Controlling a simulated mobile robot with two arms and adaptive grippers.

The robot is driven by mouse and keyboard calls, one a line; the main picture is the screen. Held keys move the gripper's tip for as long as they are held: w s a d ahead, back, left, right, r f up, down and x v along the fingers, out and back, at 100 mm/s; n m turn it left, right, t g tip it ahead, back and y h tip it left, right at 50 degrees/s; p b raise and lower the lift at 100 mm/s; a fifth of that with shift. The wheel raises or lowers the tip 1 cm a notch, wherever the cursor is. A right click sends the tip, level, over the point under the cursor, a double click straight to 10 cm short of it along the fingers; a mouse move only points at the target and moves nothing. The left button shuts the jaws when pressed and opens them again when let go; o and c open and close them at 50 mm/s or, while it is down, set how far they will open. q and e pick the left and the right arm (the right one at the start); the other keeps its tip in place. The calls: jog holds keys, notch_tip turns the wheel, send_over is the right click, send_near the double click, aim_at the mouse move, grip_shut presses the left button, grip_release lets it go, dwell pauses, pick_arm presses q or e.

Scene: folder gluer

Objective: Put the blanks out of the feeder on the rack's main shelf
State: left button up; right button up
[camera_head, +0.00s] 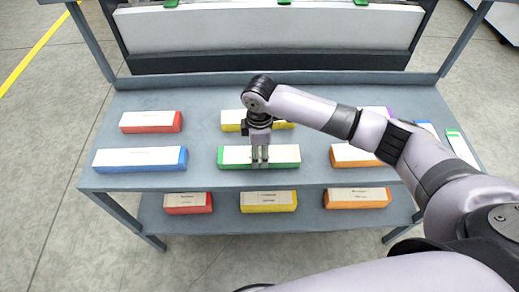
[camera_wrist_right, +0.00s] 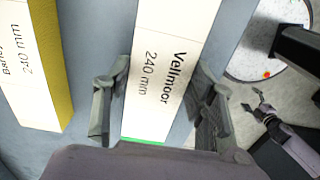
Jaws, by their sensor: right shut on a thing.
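The rack's main shelf (camera_head: 210,183) is a grey deck carrying several white-topped bundles of blanks with coloured sides. My right gripper (camera_head: 260,160) is shut on the green bundle (camera_head: 232,157) at the shelf's front middle. In the right wrist view the fingers (camera_wrist_right: 160,108) flank this bundle, labelled "Vellmoor 240 mm" (camera_wrist_right: 160,70). It appears to rest on the shelf. The yellow bundle (camera_wrist_right: 40,70) lies behind it, partly hidden by my arm in the head view. My left gripper (camera_wrist_right: 260,105) shows small in the right wrist view, apparently open and empty. I cannot identify the feeder.
Another blue (camera_head: 427,130) and green bundle (camera_head: 460,148) lie at the right end. The lower shelf (camera_head: 225,220) holds more bundles.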

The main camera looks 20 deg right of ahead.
jog(key=shift+f, duration=0.15)
jog(key=o, duration=1.6)
jog(key=shift+f, duration=0.1)
jog(key=shift+o, duration=0.2)
